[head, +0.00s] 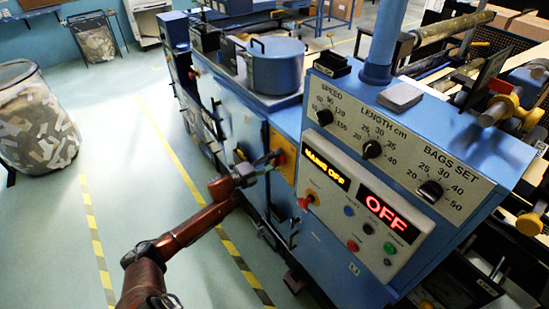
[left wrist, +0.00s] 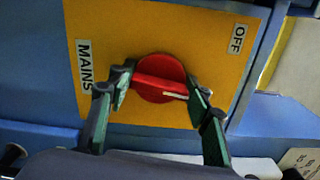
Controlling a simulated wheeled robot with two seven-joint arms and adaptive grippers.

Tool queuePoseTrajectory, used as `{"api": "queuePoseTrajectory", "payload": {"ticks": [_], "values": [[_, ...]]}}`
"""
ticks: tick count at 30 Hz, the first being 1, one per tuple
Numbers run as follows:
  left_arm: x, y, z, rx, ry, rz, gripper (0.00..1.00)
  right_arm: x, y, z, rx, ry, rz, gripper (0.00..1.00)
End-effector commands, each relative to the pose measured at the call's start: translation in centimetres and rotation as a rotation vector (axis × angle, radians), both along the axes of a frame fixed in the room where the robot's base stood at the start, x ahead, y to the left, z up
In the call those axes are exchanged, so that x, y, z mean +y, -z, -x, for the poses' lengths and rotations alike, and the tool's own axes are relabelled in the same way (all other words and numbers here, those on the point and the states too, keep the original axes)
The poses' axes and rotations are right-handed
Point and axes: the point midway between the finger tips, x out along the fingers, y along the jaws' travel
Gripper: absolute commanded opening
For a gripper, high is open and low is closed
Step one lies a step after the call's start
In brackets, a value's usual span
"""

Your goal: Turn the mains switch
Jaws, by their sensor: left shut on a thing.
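The mains switch is a red rotary knob (left wrist: 158,78) on a yellow plate (left wrist: 200,30) marked MAINS and OFF in the left wrist view. In the head view the yellow plate (head: 283,152) sits on the blue machine's side, left of the control panel. My left gripper (left wrist: 160,88) is shut on the knob's raised bar, one finger on each side. In the head view my left gripper (head: 270,161) reaches the plate from the left and hides most of the knob. A display (head: 326,168) reads MAINS OFF and another (head: 388,212) reads OFF.
The control panel (head: 345,215) beside the plate carries buttons and a red-orange knob (head: 306,201) close to my gripper. Three black dials sit above. A waste bin (head: 35,120) stands far left. The floor (head: 140,170) between is clear.

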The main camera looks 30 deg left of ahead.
Motion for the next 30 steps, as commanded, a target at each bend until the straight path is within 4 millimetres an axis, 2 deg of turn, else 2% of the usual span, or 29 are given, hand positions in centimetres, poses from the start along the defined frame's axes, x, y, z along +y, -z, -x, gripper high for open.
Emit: {"api": "queuePoseTrajectory", "payload": {"ticks": [18,30], "values": [[0.1,0.0,0.0,0.223,-0.002,0.537,0.22,0.2,-3.8,-0.7,-0.012,0.002,-0.002,0.31],[0.0,0.2,0.0,0.329,-0.002,0.792,0.22,0.4,-5.2,-0.9,-0.016,0.001,-0.004,0.31]]}}
